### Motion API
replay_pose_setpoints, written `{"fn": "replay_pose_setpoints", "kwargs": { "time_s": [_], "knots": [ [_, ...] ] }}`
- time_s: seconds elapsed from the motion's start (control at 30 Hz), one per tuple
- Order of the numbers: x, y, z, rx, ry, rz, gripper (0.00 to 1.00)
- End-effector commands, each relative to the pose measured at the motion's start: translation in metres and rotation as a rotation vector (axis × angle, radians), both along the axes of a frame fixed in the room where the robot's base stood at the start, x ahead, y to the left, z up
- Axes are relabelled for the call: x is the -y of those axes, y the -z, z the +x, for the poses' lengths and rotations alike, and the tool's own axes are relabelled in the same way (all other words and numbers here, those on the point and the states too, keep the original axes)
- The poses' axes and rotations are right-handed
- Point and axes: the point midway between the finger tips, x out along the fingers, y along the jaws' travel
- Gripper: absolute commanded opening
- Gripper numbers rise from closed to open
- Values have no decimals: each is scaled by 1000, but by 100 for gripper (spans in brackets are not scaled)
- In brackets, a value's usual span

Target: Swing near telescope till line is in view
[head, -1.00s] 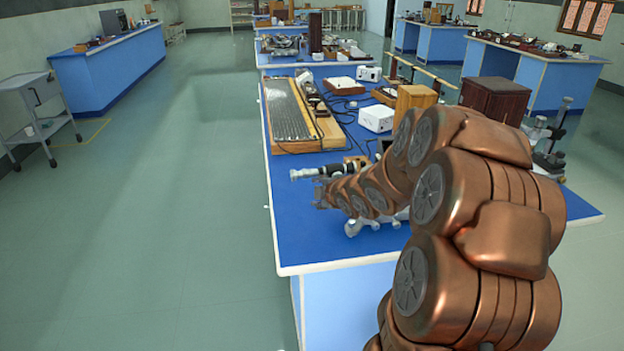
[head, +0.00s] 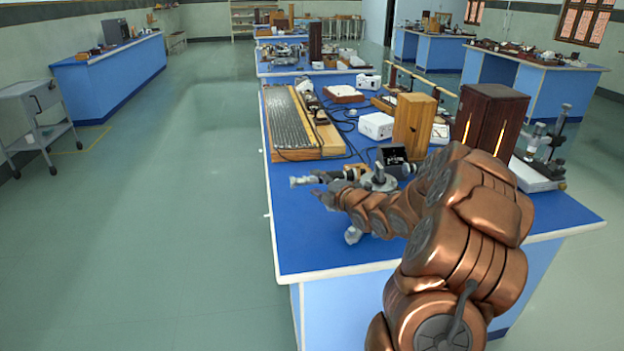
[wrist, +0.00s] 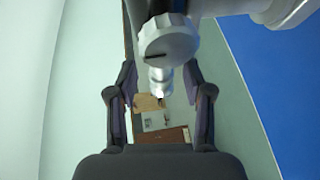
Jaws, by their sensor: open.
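The near spectrometer (head: 378,181) stands on the near blue bench, partly hidden behind my arm. Its telescope (head: 308,181), with a light metal end, points left toward the bench's left edge. In the wrist view the pale telescope barrel with a round knob (wrist: 168,40) comes down from the top, its narrow end between my fingers. My gripper (wrist: 160,105) is open, one dark finger on each side of the telescope end, with gaps visible. In the head view my gripper (head: 325,195) is beside the telescope, its fingers hard to make out. No spectral line shows.
A dark wooden box (head: 490,112) with glowing slits and a lighter wooden box (head: 414,122) stand behind the spectrometer. A dark panel (head: 392,156) is beside it. A long ribbed board (head: 287,118) lies farther back. The floor (head: 170,230) left of the bench is clear.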

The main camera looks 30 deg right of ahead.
Motion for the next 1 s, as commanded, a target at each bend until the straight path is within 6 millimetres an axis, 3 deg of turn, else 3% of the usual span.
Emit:
{"fn": "replay_pose_setpoints", "kwargs": {
  "time_s": [0.3,0.7,1.0],
  "knots": [
    [-2,4,27,0,-2,1,51],
    [-2,6,31,-1,0,1,51],
    [-2,6,31,-2,0,1,20]
  ]
}}
